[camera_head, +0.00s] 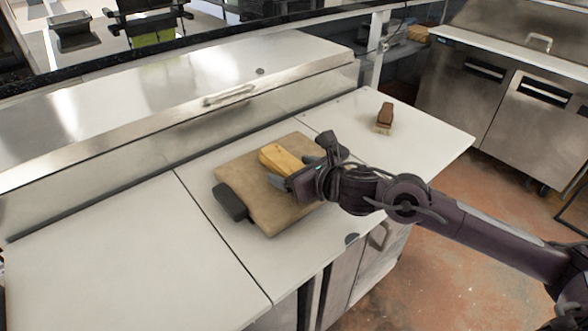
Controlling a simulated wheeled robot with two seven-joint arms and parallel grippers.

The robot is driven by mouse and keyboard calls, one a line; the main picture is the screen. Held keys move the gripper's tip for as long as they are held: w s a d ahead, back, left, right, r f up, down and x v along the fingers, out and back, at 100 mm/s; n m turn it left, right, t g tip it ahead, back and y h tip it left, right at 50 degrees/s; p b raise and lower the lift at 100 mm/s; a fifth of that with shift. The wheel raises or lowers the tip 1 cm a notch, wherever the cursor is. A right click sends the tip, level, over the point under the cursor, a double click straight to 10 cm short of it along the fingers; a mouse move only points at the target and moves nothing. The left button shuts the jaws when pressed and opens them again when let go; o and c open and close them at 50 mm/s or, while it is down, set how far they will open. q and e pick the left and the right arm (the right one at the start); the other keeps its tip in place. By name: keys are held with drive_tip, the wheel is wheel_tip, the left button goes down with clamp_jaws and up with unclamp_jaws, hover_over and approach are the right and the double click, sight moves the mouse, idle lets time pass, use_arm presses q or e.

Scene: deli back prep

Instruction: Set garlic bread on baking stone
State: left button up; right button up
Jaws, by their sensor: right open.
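The garlic bread (281,158), a yellow-tan loaf shape, appears to lie on the back part of the baking stone (262,214). The stone is a flat tan square slab on the white counter. My right gripper (293,170) is open, low over the stone, with its fingertips at the near right end of the bread. I cannot tell whether the fingers touch the bread. The gripper and forearm hide the right part of the stone. My left gripper is not in view.
A black oblong object (230,202) sits at the stone's left edge. A brush with a brown handle (385,114) stands at the back right of the counter. A steel lid with a handle (229,96) runs along the back. The left counter (110,255) is clear.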

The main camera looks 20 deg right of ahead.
drive_tip(key=shift+v, duration=3.25)
drive_tip(key=shift+s+d+r, duration=0.2)
drive_tip(key=shift+s+r, duration=0.1)
drive_tip(key=shift+s, duration=0.35)
drive_tip(key=shift+s, duration=0.1)
